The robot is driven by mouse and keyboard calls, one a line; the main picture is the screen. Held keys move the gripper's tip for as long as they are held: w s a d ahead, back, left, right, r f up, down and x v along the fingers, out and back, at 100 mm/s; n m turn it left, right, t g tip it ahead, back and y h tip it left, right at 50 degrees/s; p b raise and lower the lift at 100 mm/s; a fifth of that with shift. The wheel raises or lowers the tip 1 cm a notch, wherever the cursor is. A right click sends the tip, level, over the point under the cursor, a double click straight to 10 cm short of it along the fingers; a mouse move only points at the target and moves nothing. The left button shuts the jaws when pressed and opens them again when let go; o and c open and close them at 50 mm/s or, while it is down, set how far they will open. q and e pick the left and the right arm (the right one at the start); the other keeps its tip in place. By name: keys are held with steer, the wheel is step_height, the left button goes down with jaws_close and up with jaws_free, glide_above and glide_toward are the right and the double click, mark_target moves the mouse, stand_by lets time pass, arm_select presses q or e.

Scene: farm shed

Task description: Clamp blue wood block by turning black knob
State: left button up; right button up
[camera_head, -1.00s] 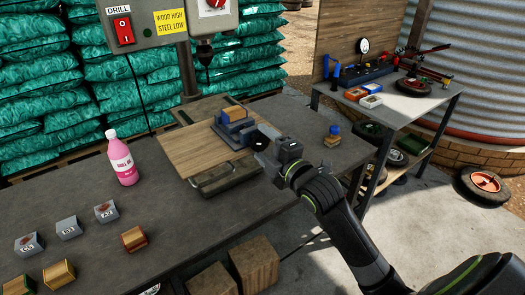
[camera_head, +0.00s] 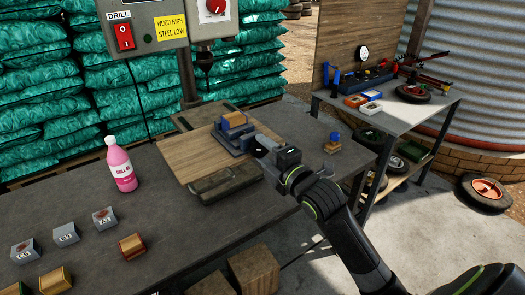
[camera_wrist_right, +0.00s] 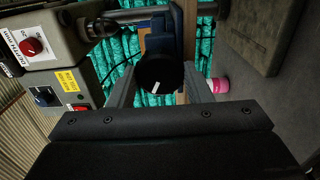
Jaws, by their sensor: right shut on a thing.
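The blue wood block (camera_head: 232,120), with a bare wood top, sits in the blue-grey vise (camera_head: 228,146) on the drill-press board. In the right wrist view, the round black knob (camera_wrist_right: 160,72) with a white mark lies between the fingers of my right gripper (camera_wrist_right: 160,88). In the head view my right gripper (camera_head: 266,152) reaches the vise from the right, closed on the knob, and hides most of it. Whether the jaw touches the block cannot be told. My left gripper is not in view.
The wooden board (camera_head: 192,155) lies under the vise. A pink bottle (camera_head: 121,165) and several small blocks stand on the left of the table. A small blue-topped block (camera_head: 333,141) stands right of my gripper. The drill press (camera_head: 207,62) hangs above the back.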

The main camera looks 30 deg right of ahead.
steer(key=m+p, duration=0.6)
steer(key=m, duration=0.1)
steer(key=m+p, duration=0.3)
steer(key=m, duration=0.1)
steer(key=shift+r+p, duration=0.3)
steer(key=shift+p, duration=0.1)
steer(key=m+p, duration=0.6)
steer(key=m, duration=0.4)
steer(key=shift+f, duration=0.15)
steer(key=m+p, duration=0.1)
steer(key=m, duration=0.4)
steer(key=shift+m+p, duration=0.35)
steer(key=shift+m, duration=0.05)
steer(key=m, duration=0.3)
steer(key=shift+f, duration=0.15)
steer(key=o, duration=1.1)
